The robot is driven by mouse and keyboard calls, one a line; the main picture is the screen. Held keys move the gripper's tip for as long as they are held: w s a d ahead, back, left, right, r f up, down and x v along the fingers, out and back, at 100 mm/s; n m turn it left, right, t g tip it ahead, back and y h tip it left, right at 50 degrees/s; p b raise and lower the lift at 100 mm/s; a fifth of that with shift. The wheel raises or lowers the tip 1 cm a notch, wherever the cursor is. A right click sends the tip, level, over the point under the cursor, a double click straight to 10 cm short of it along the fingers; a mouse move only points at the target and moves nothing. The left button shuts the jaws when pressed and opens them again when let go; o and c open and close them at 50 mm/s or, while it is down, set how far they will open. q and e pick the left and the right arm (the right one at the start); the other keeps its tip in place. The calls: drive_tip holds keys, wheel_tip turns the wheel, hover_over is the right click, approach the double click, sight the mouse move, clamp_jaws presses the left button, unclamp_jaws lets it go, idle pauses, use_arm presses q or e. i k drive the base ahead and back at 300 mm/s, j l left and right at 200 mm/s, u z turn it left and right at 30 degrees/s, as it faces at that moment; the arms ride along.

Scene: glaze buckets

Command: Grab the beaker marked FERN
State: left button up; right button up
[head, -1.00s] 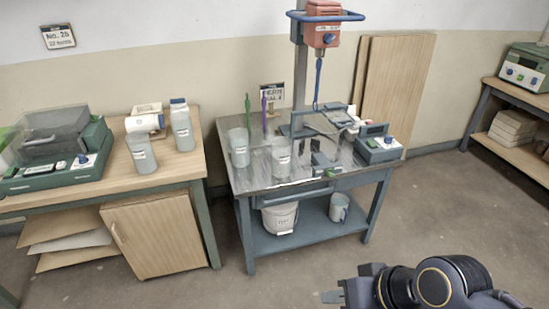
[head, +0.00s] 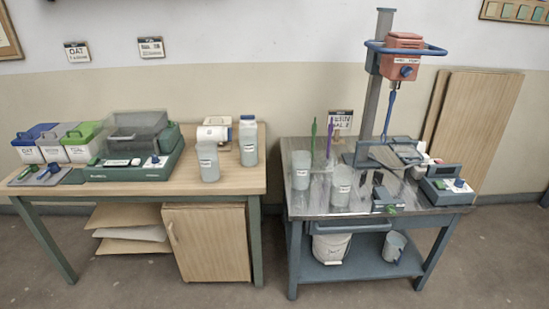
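Several pale beakers with small labels are in the head view, and their lettering is too small to read. One beaker (head: 208,162) stands upright near the front right of the wooden table. Two more stand on the metal mixing bench: one at its left (head: 301,170) and one nearer its front (head: 341,185). A pale handled jug (head: 394,246) sits on the bench's lower shelf beside a white bucket (head: 331,246). I cannot tell which vessel is marked FERN. Neither gripper is in view.
The wooden table (head: 225,182) also holds a white bottle (head: 248,140), a green machine (head: 136,152) and coloured lidded tubs. The metal bench (head: 420,204) carries a tall mixer (head: 403,55) and a scale (head: 448,186). Open floor lies in front, with a gap between the tables.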

sight(249, 147)
drive_tip(key=i+j, duration=0.25)
drive_tip(key=i, duration=0.2)
drive_tip(key=i+j, duration=0.3)
drive_tip(key=i, duration=0.15)
drive_tip(key=i+j, duration=0.25)
drive_tip(key=i, duration=0.25)
drive_tip(key=i+j+u, duration=0.1)
drive_tip(key=i+j, duration=0.15)
drive_tip(key=i, duration=0.2)
drive_tip(key=i+j, duration=0.25)
drive_tip(key=i, duration=0.2)
